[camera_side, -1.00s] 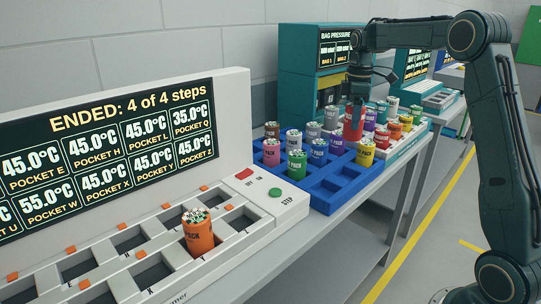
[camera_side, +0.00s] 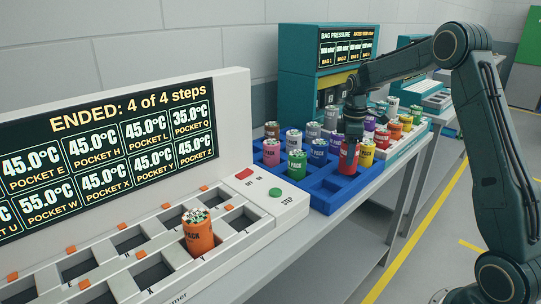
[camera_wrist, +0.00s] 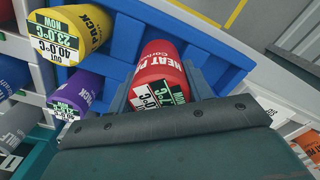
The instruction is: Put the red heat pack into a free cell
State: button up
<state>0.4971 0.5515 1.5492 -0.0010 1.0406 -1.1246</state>
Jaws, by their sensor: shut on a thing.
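The red heat pack (camera_side: 348,161) is a red cylinder held in my gripper (camera_side: 351,143). In the side view it is low at the blue tray (camera_side: 327,201), just left of a yellow pack (camera_side: 366,152) and right of a purple pack (camera_side: 336,143). I cannot tell whether its base rests on a cell floor. In the wrist view the red pack (camera_wrist: 160,72) sits between my two fingers, its "HEAT PACK" label and a NOW tag showing. The tray's front cells left of the red pack are empty.
Several other packs stand close around, including a pink pack (camera_side: 271,152), a green pack (camera_side: 297,164) and a blue pack (camera_side: 318,151). A white unit (camera_side: 220,230) with an orange pack (camera_side: 198,233) stands nearer left. A teal cabinet (camera_side: 298,80) stands behind.

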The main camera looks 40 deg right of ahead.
jog(key=shift+f, duration=1.8)
jog(key=shift+f, duration=0.1)
jog(key=o, duration=1.1)
jog(key=shift+o, duration=0.2)
notch_tip(320, 180, up, 12)
jog(key=shift+r, duration=0.1)
